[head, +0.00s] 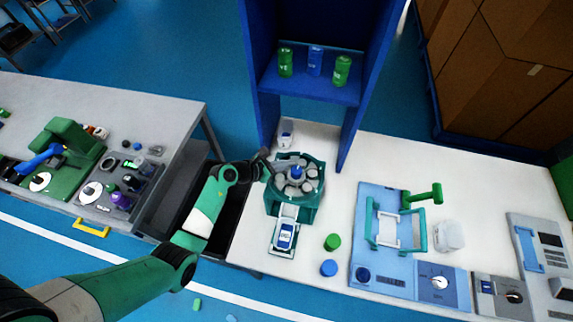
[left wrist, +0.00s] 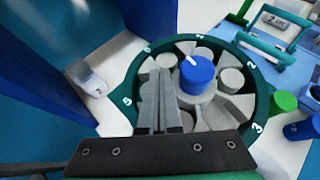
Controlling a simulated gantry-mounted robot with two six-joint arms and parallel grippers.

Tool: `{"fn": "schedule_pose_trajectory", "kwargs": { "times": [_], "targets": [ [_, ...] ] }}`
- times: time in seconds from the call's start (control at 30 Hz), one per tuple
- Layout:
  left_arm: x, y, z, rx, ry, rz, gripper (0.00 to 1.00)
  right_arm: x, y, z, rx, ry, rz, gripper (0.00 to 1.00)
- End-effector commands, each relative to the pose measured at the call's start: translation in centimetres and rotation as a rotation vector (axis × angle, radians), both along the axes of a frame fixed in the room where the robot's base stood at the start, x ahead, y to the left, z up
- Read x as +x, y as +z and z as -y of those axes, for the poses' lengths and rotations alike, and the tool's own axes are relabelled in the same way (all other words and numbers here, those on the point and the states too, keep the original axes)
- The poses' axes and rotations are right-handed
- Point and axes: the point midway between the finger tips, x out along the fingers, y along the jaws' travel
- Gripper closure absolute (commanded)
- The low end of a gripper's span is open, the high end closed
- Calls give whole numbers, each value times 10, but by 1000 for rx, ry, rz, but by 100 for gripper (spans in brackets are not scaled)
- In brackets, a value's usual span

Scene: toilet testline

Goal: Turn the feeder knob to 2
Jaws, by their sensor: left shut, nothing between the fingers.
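The feeder (head: 311,205) is a round dark green unit on the white table, with grey wedge compartments and a blue knob (head: 297,171) at its centre. In the left wrist view the knob (left wrist: 183,75) has a white pointer mark directed toward the upper rim. My left gripper (head: 268,160) is shut and empty, above the feeder's left side. In the left wrist view its fingers (left wrist: 160,80) appear just left of the knob; contact cannot be told. My right gripper is not in view.
A blue shelf (head: 310,89) with bottles rises behind the feeder. A white bottle (head: 286,133) stands behind it. A blue and white item (head: 286,236) lies in the front chute.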

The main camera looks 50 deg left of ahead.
Motion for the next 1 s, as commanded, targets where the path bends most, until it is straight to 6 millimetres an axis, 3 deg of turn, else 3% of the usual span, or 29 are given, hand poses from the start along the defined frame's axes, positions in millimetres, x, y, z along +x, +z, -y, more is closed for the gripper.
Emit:
{"fn": "schedule_pose_trajectory", "kwargs": {
  "times": [0.23,0.4,0.5,0.87,1.0],
  "targets": [
    [0,0,0,0,-4,0,100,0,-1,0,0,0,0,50],
    [6,-3,-2,1,-111,0,100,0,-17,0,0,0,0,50],
    [11,2,0,0,-137,-1,100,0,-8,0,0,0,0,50],
    [11,2,0,0,-134,0,100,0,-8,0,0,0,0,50],
    [5,13,0,-1,-139,-1,100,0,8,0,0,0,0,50]
  ]
}}
